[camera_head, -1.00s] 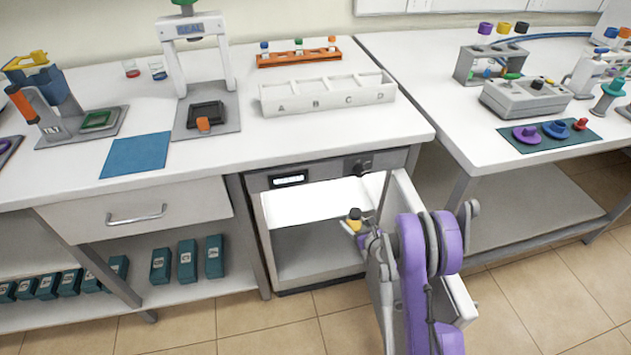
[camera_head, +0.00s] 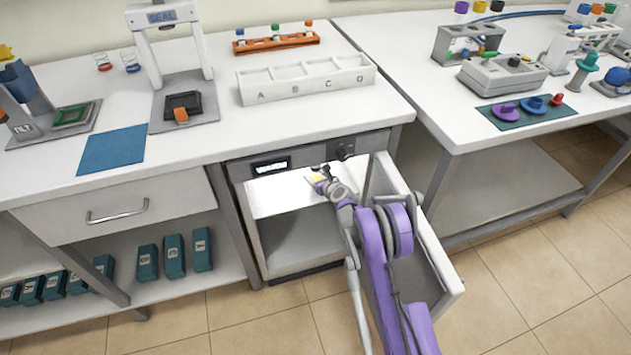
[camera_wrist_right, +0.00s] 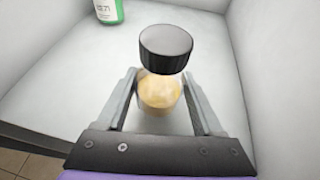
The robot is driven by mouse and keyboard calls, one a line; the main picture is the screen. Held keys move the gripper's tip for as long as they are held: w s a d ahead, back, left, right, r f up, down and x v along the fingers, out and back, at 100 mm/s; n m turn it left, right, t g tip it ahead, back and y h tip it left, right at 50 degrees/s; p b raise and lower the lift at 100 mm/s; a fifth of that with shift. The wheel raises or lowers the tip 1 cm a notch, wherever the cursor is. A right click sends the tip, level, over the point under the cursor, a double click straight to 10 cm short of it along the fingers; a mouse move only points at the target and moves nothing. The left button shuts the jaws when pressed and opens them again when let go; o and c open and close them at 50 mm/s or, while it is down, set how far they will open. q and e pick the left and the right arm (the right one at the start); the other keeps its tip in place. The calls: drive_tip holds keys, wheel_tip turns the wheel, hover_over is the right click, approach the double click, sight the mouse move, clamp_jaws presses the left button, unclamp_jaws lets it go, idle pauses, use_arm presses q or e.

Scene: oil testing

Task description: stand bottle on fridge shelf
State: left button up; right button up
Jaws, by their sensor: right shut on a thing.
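A small bottle with a black cap (camera_wrist_right: 165,48) and yellowish contents (camera_wrist_right: 160,92) is between the fingers of my right gripper (camera_wrist_right: 162,100). The gripper is shut on it. In the head view my right gripper (camera_head: 322,181) reaches into the open fridge (camera_head: 290,235) under the counter, at the level of the white shelf (camera_head: 275,197). My left gripper is not in view.
A green bottle (camera_wrist_right: 108,10) stands on the white surface at the back left of the wrist view. The open fridge door (camera_head: 425,235) is at the right of my right arm. The counter edge is above the opening.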

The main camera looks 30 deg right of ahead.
wheel_tip(320, 180, down, 2)
drive_tip(key=shift+f, duration=0.15)
drive_tip(key=shift+f, duration=0.15)
drive_tip(key=o, duration=1.4)
